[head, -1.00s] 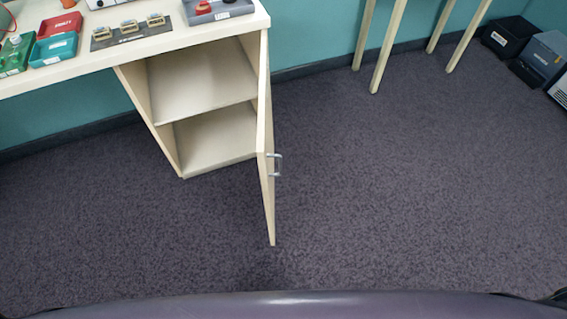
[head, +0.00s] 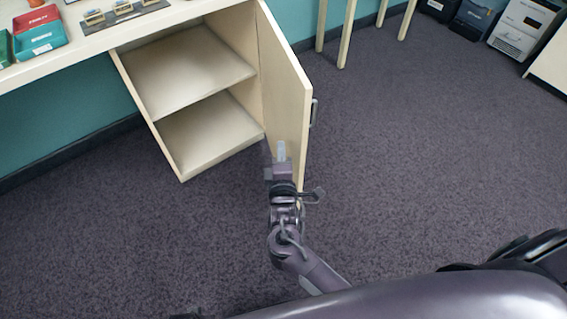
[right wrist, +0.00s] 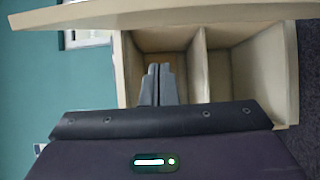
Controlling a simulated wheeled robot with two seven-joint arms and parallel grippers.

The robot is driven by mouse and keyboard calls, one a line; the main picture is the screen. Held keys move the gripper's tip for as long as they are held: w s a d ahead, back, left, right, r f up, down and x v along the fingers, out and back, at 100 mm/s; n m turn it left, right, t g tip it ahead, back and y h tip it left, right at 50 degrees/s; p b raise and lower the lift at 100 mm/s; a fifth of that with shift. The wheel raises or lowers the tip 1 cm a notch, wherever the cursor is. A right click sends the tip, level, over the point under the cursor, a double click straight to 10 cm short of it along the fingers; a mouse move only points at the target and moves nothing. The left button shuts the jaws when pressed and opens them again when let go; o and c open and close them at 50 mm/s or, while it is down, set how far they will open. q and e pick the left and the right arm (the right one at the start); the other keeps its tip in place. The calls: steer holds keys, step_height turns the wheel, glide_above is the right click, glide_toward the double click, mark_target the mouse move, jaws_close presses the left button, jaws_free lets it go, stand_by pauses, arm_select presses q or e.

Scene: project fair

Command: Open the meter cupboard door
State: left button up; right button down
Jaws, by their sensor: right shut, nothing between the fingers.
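The meter cupboard (head: 150,112) stands under the worktop, its front open, with a shelf (head: 190,75) and empty compartments. Its pale door (head: 285,85) is swung well out to the right, inner face showing. The metal handle (head: 314,113) is on the door's far side. My right gripper (head: 281,150) is shut and empty, in front of the door's inner face near its free edge; I cannot tell whether it touches. In the right wrist view the shut fingers (right wrist: 158,82) point toward the cupboard (right wrist: 265,75), with the door (right wrist: 190,12) across the top. My left gripper is out of view.
Wooden legs (head: 345,35) stand behind the door. Boxes (head: 520,28) lie at the far right. The carpet (head: 420,150) right of the door is clear.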

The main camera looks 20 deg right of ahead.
steer(key=w+d, duration=0.3)
steer(key=d, duration=0.1)
steer(key=shift+w+d, duration=0.35)
steer(key=shift+w, duration=0.05)
